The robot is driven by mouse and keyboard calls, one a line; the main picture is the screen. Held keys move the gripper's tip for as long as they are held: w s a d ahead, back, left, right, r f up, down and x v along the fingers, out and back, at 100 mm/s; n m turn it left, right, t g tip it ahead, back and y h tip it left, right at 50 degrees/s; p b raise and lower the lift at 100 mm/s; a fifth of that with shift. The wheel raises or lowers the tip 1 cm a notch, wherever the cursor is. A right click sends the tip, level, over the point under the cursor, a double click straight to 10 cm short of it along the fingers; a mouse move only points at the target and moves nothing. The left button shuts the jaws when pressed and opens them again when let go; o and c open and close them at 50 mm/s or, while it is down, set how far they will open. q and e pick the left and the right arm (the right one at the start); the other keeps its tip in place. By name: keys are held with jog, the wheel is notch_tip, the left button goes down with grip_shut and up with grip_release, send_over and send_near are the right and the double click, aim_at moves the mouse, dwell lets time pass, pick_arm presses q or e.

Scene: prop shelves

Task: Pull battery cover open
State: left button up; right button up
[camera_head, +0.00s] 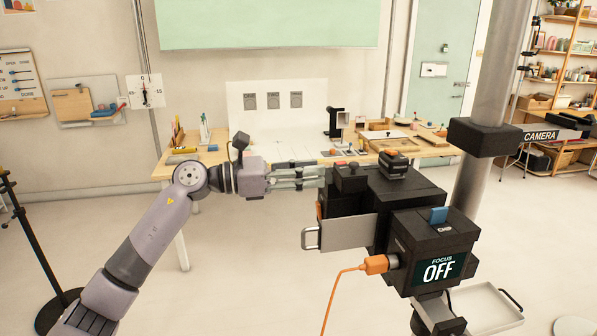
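A large black prop camera (400,205) stands at the centre right, with a "FOCUS OFF" screen (439,270) on its front. A grey flat panel (348,232) with a metal loop handle (311,238) sticks out from its left side; it looks like the battery cover, but I see no label on it. My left gripper (318,177) reaches in from the left, its fingers pointing right at the camera's upper left side, above the panel and apart from the handle. The fingertips are close to the black body; whether they touch it is unclear. My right gripper is out of view.
An orange cable (341,285) plugs into the camera's left side and hangs down. A grey tray-like part (487,306) with a dark handle is below right. A workbench (290,155) with small items stands behind. A black stand (35,240) is far left. The floor left of the panel is clear.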

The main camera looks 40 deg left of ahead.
pick_arm(q)
jog(key=shift+v, duration=0.95)
